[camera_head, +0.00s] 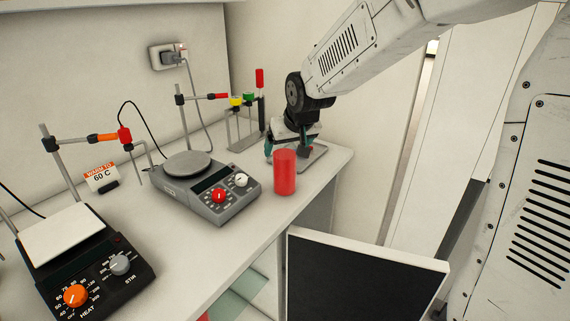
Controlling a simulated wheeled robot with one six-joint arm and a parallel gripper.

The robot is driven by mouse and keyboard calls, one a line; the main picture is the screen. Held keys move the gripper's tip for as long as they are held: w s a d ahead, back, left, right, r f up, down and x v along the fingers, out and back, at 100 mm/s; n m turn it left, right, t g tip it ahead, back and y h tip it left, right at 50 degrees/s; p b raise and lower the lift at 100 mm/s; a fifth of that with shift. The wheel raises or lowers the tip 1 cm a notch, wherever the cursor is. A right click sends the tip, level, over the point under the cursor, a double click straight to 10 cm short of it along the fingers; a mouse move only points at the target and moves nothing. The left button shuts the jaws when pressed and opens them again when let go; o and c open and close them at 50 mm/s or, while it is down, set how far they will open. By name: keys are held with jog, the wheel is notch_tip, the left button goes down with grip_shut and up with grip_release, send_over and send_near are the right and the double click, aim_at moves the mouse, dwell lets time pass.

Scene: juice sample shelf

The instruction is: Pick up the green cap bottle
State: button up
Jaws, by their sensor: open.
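The bottle body under the green cap is too small to make out. My gripper (286,153) points down over a grey plate (314,158) at the right end of the counter, to the right of and nearer than the green cap. Its fingers are apart, and it is clear of the green cap. A red cylinder (285,174) stands in front of the gripper and may hide part of the space below it.
A grey hotplate (183,165) stands left of the red cylinder. A black hotplate (85,262) with a white top is at front left. Clamp stands (181,120) rise behind them. A dark panel (355,280) with a white edge stands out below the counter's front edge.

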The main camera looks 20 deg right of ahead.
jog(key=shift+x, duration=1.25)
grip_shut()
jog(key=shift+r, duration=0.1)
jog(key=shift+r, duration=0.15)
